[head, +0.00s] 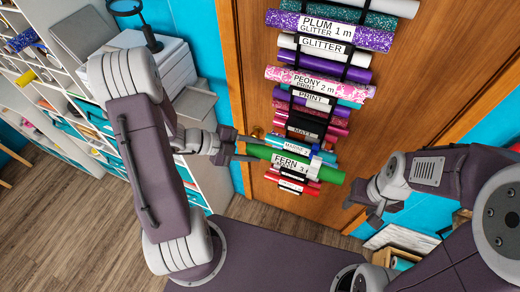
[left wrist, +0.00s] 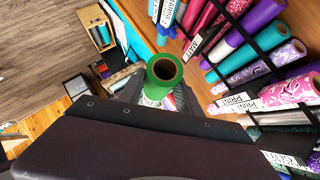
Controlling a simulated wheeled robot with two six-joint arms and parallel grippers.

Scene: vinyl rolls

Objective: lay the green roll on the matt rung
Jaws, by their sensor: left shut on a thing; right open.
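The green roll (head: 258,152), with a white label reading FERN, slants across the lower part of the door rack in the head view. My left gripper (head: 244,149) is shut on it near its left end. In the left wrist view the green roll (left wrist: 154,90) shows end-on, with its hollow core facing the camera. The matt rung's label (head: 304,131) is on the rack above the green roll in the head view; the MATT label (left wrist: 192,47) also shows in the left wrist view. My right gripper (head: 366,208) is open and empty, right of the rack.
The rack on the wooden door (head: 250,60) holds several rolls under PLUM, PEONY and other labels. A blue-white roll labelled MARINE (head: 290,146) lies just above the green roll in the head view. White shelving (head: 60,110) stands at left; a wooden crate (head: 385,256) is at lower right.

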